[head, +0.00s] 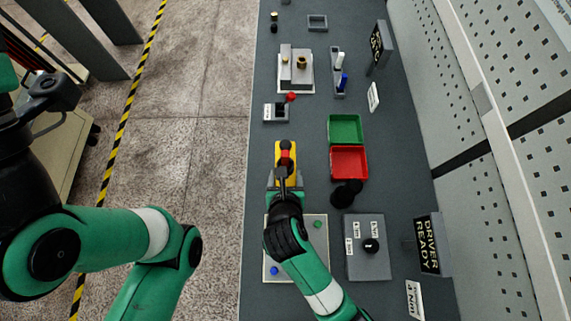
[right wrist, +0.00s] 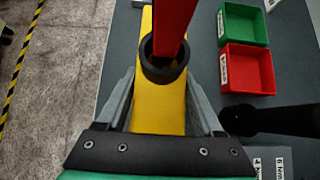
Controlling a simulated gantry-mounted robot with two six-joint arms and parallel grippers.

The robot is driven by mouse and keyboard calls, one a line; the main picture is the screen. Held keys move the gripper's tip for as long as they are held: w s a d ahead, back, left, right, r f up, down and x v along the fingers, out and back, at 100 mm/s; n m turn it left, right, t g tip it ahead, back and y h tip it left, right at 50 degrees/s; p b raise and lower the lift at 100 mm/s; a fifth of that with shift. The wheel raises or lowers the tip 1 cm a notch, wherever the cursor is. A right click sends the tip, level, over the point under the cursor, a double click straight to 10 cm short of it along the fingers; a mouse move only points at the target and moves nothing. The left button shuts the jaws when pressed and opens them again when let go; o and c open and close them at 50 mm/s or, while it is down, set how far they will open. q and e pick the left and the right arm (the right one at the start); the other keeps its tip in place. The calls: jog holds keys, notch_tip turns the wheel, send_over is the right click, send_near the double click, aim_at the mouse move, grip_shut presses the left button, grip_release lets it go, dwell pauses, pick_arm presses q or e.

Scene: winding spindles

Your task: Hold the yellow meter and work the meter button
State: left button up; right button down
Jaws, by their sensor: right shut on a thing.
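The yellow meter (head: 278,150) is a long yellow block on the grey bench. It also shows in the right wrist view (right wrist: 158,110). A black ring (right wrist: 164,65) with a red bar (right wrist: 173,22) stands on its upper face. My right gripper (head: 285,183) is shut on the meter, with grey fingers along both sides. The gripper and wrist hide part of the meter in the head view. I cannot tell which part is the meter button. My left gripper is out of view; only its arm shows at the left.
Green (head: 345,128) and red (head: 349,162) bins lie right of the meter. A pale panel (head: 283,219) with green and blue buttons is partly under my right arm.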

jog(key=b+x, duration=0.2)
jog(key=x, duration=0.2)
jog(key=shift+w, duration=0.15)
jog(key=shift+b+x, duration=1.15)
jog(key=shift+x, duration=0.75)
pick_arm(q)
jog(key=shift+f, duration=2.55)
pick_arm(e)
jog(key=shift+w+f, duration=0.15)
jog(key=shift+w, duration=0.5)
pick_arm(q)
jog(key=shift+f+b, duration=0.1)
jog(key=shift+b, duration=0.2)
pick_arm(e)
jog(key=shift+f, duration=0.6)
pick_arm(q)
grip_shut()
